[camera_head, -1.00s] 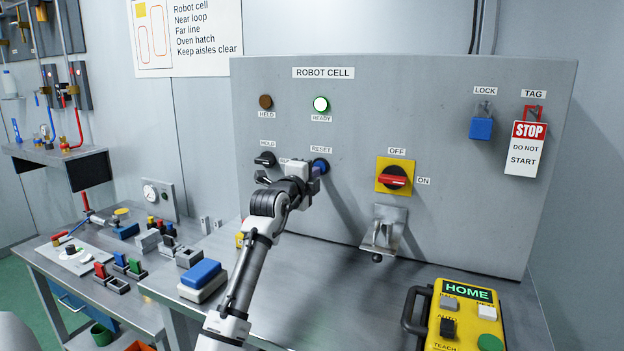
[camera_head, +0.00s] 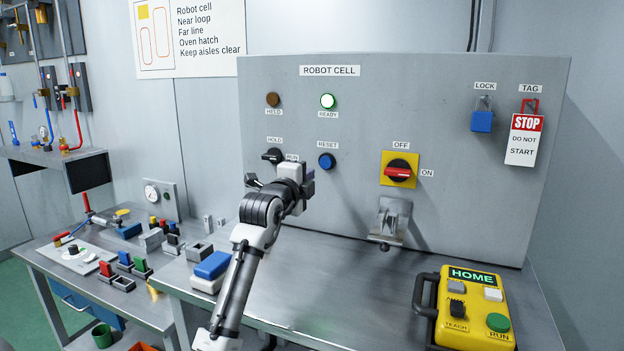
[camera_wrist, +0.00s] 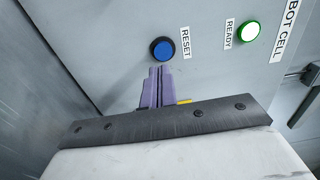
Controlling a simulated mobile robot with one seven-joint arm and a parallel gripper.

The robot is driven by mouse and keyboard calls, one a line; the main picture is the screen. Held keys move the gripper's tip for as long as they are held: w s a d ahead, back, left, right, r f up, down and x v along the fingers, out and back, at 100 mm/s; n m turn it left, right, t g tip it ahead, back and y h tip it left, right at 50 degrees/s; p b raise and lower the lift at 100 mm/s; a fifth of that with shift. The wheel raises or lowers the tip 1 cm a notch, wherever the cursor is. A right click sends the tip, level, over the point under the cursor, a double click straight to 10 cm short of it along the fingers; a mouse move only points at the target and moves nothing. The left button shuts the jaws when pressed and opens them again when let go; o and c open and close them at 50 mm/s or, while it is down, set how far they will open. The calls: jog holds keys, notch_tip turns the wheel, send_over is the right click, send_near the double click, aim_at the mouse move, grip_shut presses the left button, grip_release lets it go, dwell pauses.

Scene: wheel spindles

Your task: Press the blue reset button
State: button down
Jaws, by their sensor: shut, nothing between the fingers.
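The blue reset button (camera_head: 327,161) sits in a dark ring on the grey robot cell panel (camera_head: 450,190), under the green-lit READY lamp (camera_head: 327,101). In the wrist view the reset button (camera_wrist: 163,49) lies just beyond the fingertips, beside the RESET label. My gripper (camera_head: 309,180) is just left of and below the button in the head view, with a visible gap between them. In the wrist view the purple fingers of my gripper (camera_wrist: 160,70) are shut together and empty. They point toward the button.
The black HOLD/RUN selector (camera_head: 272,156) is left of the button, partly near my wrist. A red switch on a yellow plate (camera_head: 399,170) is to the right. A metal bracket (camera_head: 391,220) juts out below it. A yellow pendant (camera_head: 472,312) lies on the bench at right.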

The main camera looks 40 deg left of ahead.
jog(key=b+v, duration=0.1)
jog(key=v, duration=0.5)
dwell(0.4)
